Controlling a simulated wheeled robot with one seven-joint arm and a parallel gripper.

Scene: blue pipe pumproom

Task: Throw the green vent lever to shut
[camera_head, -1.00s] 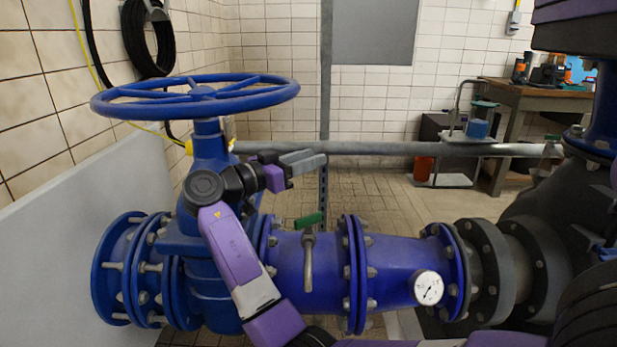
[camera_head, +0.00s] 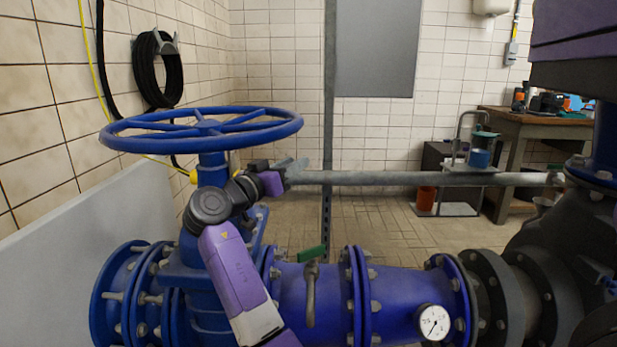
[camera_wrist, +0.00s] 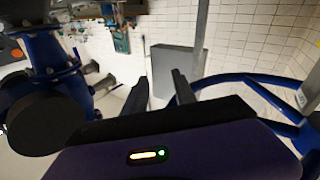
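The green vent lever (camera_head: 312,254) sits on top of a small bent metal vent pipe (camera_head: 311,290) in front of the blue pipe (camera_head: 400,290). The lever lies nearly level, its right end slightly higher. My gripper (camera_head: 297,168) is above and slightly left of the lever in the head view, apart from it, below the blue handwheel's rim. In the wrist view my gripper (camera_wrist: 160,92) has its two dark fingers apart with nothing between them. I do not see the lever in the wrist view.
The large blue handwheel (camera_head: 205,127) stands above my arm at left; its rim also shows in the wrist view (camera_wrist: 262,84). A grey horizontal pipe (camera_head: 420,178) runs behind my gripper. A round gauge (camera_head: 432,322) sits on the blue pipe. Tiled floor (camera_head: 385,215) behind is open.

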